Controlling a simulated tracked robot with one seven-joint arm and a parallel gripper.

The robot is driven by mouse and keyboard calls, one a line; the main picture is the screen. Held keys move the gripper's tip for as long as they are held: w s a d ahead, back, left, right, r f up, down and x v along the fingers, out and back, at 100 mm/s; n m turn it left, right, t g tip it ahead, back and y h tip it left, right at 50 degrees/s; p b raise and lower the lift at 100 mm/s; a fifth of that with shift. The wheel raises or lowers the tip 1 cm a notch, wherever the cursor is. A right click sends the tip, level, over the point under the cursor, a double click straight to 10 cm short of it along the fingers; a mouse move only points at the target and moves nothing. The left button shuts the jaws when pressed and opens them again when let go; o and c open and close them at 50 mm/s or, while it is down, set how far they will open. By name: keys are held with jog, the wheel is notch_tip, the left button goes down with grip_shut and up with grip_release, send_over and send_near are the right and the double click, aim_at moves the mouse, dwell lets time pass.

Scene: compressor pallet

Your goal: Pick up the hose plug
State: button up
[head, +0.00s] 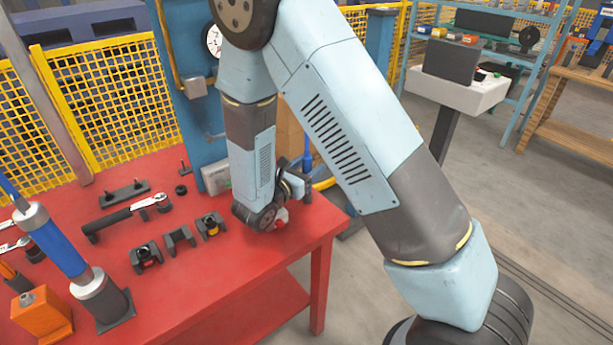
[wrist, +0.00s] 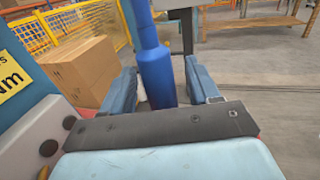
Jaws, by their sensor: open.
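A blue, upright cylinder with a narrower stem above it, which I take to be the hose plug (wrist: 158,75), stands between the two fingers of my gripper (wrist: 160,70) in the wrist view. The fingers are open on either side of it. In the head view the blue piece (head: 307,150) shows just behind my gripper (head: 300,184), near the red table's back right corner. Its lower part is hidden by my gripper.
The red table (head: 240,265) holds a wrench (head: 125,214), several black holders (head: 180,240) and a blue-and-silver cylinder (head: 60,245). A blue post (head: 185,100) with a gauge stands behind my arm. Cardboard boxes (wrist: 80,70) stand at left in the wrist view.

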jog(key=shift+w+d, duration=0.45)
jog(key=shift+c, duration=0.2)
grip_shut()
